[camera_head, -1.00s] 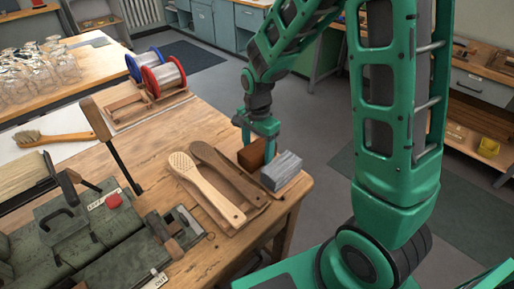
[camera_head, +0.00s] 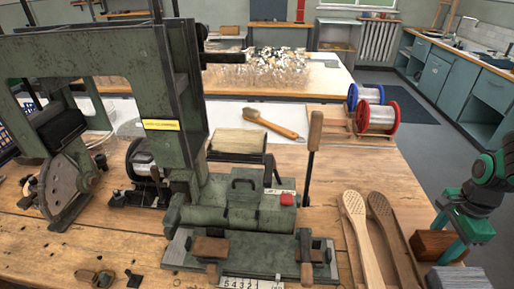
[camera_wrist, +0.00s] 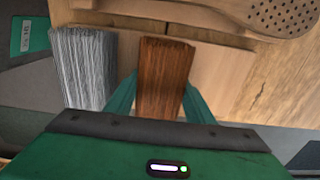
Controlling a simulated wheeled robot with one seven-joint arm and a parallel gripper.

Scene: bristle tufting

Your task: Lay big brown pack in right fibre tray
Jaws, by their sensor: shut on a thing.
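The brown pack (camera_head: 436,244) is a dark reddish-brown block of fibre at the right edge in the head view. It also shows upright between my fingers in the wrist view (camera_wrist: 163,75). My gripper (camera_head: 459,230) is shut on it from above, one finger on each side. A grey fibre pack (camera_head: 458,279) sits right beside it; in the wrist view (camera_wrist: 84,68) it is left of the brown pack, with a narrow gap. A box of pale tan bristles (camera_head: 238,140) stands on the green machine. I cannot make out which part is the right fibre tray.
The green tufting machine (camera_head: 228,205) fills the left and middle of the bench. Spools (camera_head: 376,117) and a brush (camera_head: 275,125) are farther back.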

